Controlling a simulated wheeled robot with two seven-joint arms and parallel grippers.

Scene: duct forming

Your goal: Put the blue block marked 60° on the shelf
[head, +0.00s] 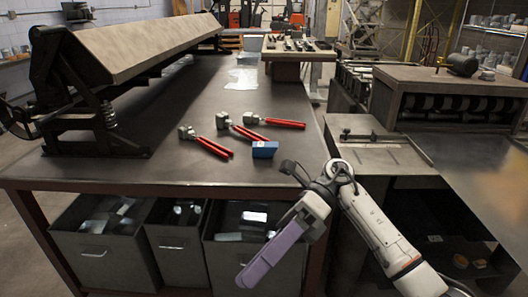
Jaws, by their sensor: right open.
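A small blue block (264,150) sits on the dark metal workbench near its front right edge. A small white mark shows on it, too small to read. My right gripper (246,276), with long lavender fingers, hangs in front of the bench's front edge, pointing down and left. It is open, apart from the block and holds nothing that I can see. My left gripper is out of view. A raised wooden shelf (285,56) stands at the far right end of the bench, with several small tools on top.
Several red-handled hand tools (233,130) lie behind and left of the block. A large bending brake (150,45) fills the bench's left side. Grey bins (98,255) stand under the bench. A forming machine (455,85) stands at the right. The bench's middle is mostly clear.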

